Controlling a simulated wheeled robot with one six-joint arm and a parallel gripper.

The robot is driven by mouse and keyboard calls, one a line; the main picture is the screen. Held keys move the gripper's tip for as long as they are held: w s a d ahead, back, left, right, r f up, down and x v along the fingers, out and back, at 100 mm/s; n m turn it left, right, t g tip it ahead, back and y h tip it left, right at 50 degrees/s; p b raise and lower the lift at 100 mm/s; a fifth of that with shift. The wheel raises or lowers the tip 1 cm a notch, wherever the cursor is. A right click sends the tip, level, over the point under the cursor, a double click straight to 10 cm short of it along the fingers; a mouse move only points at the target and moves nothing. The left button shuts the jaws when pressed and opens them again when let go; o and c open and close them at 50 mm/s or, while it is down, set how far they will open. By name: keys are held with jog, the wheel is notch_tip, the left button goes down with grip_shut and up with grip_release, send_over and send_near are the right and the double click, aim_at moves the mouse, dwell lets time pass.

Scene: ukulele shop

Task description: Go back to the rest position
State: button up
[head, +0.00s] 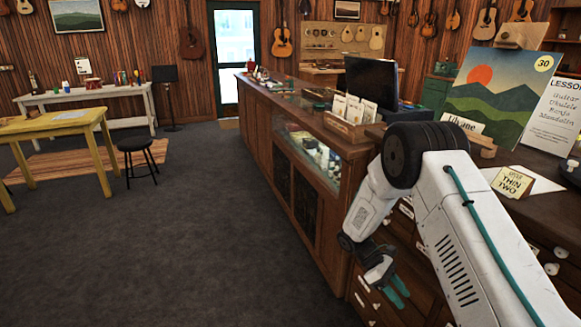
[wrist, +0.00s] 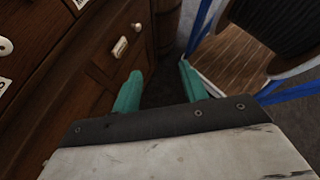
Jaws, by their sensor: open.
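My gripper (head: 396,291) hangs low at the end of my white arm, in front of the wooden drawers on the right of the head view. Its two teal fingers point down and are apart. In the wrist view my gripper (wrist: 160,88) is open, with nothing between the fingers. Below it are a wooden drawer front and dark floor.
A long wooden counter (head: 262,115) with a glass display runs ahead. Small drawers (wrist: 110,50) with pale knobs are close to my gripper. A wooden-floored, blue-edged item (wrist: 235,65) stands at right. Open carpet (head: 190,240) lies left, with a black stool (head: 136,144).

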jog(key=s+a+r+m+t+y, duration=0.15)
jog(key=s+r+m, duration=0.35)
jog(key=r, duration=0.6)
jog(key=s+a+r+m+t+y, duration=0.1)
jog(key=s+r+m+y, duration=0.2)
jog(key=s+r, duration=0.65)
jog(key=s+a+r+m+t+y, duration=0.2)
jog(key=s+r+t, duration=0.5)
jog(key=s+r, duration=0.8)
jog(key=shift+s+r+m+y, duration=0.4)
jog(key=shift+s+m+y, duration=0.15)
jog(key=shift+m+y, duration=0.25)
